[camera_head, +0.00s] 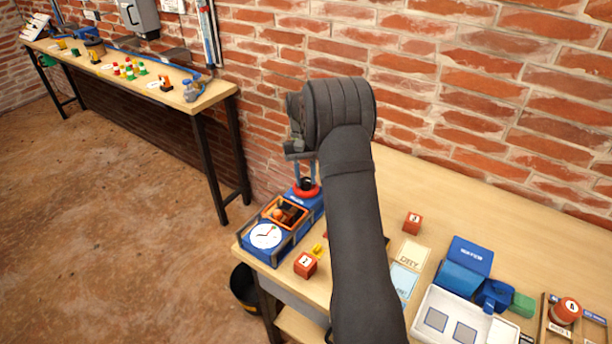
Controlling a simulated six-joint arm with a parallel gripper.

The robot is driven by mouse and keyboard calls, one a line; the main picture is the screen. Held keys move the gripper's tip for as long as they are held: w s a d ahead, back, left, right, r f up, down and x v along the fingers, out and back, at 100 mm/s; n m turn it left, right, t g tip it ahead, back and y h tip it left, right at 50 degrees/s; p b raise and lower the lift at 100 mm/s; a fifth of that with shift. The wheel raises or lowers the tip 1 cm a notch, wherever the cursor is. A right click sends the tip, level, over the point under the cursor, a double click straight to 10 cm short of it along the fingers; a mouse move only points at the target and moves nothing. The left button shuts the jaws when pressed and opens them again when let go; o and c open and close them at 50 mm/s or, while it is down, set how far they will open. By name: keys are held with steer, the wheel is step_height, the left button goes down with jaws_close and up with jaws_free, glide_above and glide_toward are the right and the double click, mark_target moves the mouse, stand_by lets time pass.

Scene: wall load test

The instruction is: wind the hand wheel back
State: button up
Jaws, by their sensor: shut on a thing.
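The hand wheel (306,192) is a red ring with a dark centre on the end of a blue device (282,237) at the left end of the near bench. The device also carries a white dial with a dark pointer (266,235) and an orange-framed window (285,213). My gripper (304,181) points down over the wheel, its two fingers reaching to the wheel's dark centre and shut on it. The exact contact is small and partly hidden by the fingers. My dark arm crosses in front of the bench and hides part of it.
Right of the device are a red block numbered 1 (305,265), a small yellow piece (318,250) and another red block (412,222). A white tray (425,304) and blue bins (465,265) stand further right. The brick wall rises behind; a black bucket (245,288) stands below the bench.

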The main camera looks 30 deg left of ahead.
steer(key=n, duration=0.2)
steer(key=n+t+h, duration=0.1)
steer(key=n, duration=0.1)
steer(key=shift+s+a+n, duration=0.1)
steer(key=shift+s+n, duration=0.05)
steer(key=shift+n, duration=0.15)
steer(key=n+t, duration=0.2)
steer(key=n, duration=0.2)
steer(key=shift+s+n, duration=0.1)
steer(key=shift+n, duration=0.2)
steer(key=n+t, duration=0.1)
steer(key=n, duration=0.3)
steer(key=shift+s+t, duration=0.15)
steer(key=shift+t, duration=0.25)
steer(key=shift+n+t+y, duration=0.3)
steer(key=shift+n+t, duration=0.05)
steer(key=shift+n, duration=0.9)
steer(key=shift+n+t+y, duration=0.3)
steer(key=shift+n+t, duration=0.05)
steer(key=shift+n, duration=0.9)
steer(key=o, duration=1)
steer(key=shift+r, duration=0.1)
steer(key=v, duration=1.7)
steer(key=shift+s, duration=0.25)
